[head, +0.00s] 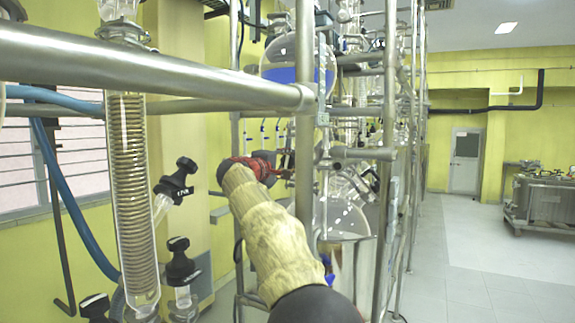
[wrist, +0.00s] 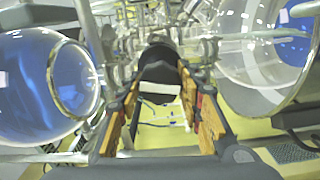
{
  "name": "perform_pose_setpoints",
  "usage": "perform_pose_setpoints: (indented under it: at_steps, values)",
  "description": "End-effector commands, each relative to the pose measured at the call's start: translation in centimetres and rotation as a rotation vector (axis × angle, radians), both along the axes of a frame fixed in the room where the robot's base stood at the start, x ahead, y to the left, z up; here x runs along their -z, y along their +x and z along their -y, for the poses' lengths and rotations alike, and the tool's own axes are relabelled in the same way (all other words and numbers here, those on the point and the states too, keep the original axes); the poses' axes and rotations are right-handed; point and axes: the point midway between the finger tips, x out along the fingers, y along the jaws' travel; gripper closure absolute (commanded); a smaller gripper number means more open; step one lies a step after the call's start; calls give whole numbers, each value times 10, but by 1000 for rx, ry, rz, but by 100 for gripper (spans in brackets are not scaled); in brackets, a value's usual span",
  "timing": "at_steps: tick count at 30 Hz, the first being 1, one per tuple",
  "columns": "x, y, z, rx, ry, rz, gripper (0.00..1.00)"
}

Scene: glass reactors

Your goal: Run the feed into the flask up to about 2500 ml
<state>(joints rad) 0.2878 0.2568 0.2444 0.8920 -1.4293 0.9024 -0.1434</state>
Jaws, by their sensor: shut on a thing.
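In the wrist view my gripper (wrist: 161,88) is shut on a black valve handle (wrist: 159,62), which sits between the orange-padded fingers. In the head view my gripper (head: 284,163) is small and partly hidden at the glass rig behind the posts. A round glass vessel with blue liquid (head: 285,74) hangs above it; a blue-filled vessel (wrist: 40,85) also fills the left of the wrist view. A clear glass flask (head: 342,218) is below my gripper in the head view, partly hidden by a post. A clear vessel (wrist: 245,65) is at right in the wrist view. No volume marks are readable.
A thick steel rail (head: 150,68) crosses the near foreground. A coiled glass condenser (head: 133,190) and black-capped valves (head: 178,180) stand at left. Steel posts (head: 306,130) frame the rig. Open floor (head: 470,260) lies to the right.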

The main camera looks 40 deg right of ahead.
Motion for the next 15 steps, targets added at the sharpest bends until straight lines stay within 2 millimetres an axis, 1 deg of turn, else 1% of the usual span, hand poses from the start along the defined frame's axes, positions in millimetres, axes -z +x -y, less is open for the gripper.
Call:
perform_pose_setpoints:
  at_steps: [1,9,10,15]
  values:
    - [3,1,0,1,3,-2,89]
    - [3,1,0,2,3,-3,89]
    - [3,1,0,2,3,-3,63]
    - [2,0,0,1,2,-3,53]
